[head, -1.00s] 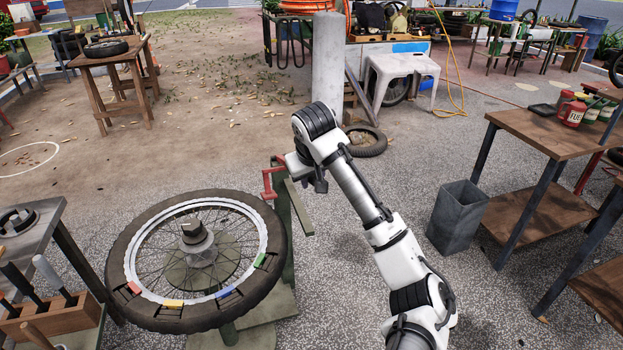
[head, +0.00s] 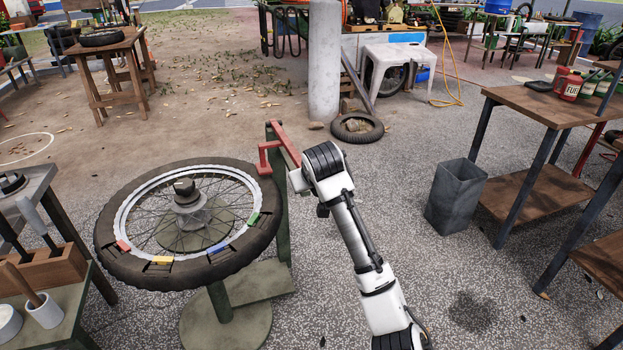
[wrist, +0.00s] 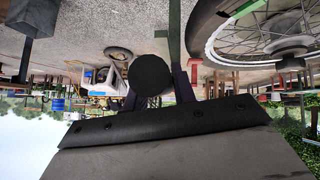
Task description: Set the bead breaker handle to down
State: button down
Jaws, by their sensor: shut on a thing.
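The bead breaker stands beside the spoked wheel (head: 127,258) in the head view, with a green post (head: 283,215) and a red bracket (head: 264,160). Its red handle arm (head: 283,142) slopes from the post top down to the right, towards my wrist. My wrist hides its lower end. In the wrist view, my gripper (wrist: 157,90) is shut on the handle's dark round grip (wrist: 152,70), seen end-on between the two fingers. The fingertips do not show clearly in the head view.
A grey bin (head: 455,197) and a brown workbench (head: 540,110) stand to the right. A loose tyre (head: 357,128) lies beyond my wrist near a pillar (head: 325,60). A tool bench (head: 60,320) is at the left. Paving between the wheel stand and bin is open.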

jog(key=shift+t, duration=0.4)
notch_tip(320, 180, down, 4)
jog(key=shift+s+f+b, duration=0.1)
jog(key=shift+b, duration=1.1)
jog(key=c, duration=1.2)
grip_release()
jog(key=shift+o, duration=0.3)
jog(key=shift+s+r, duration=0.1)
jog(key=shift+r, duration=0.15)
jog(key=v, duration=1.3)
jog(key=shift+s+d, duration=0.15)
jog(key=shift+s, duration=0.05)
jog(key=shift+r, duration=0.1)
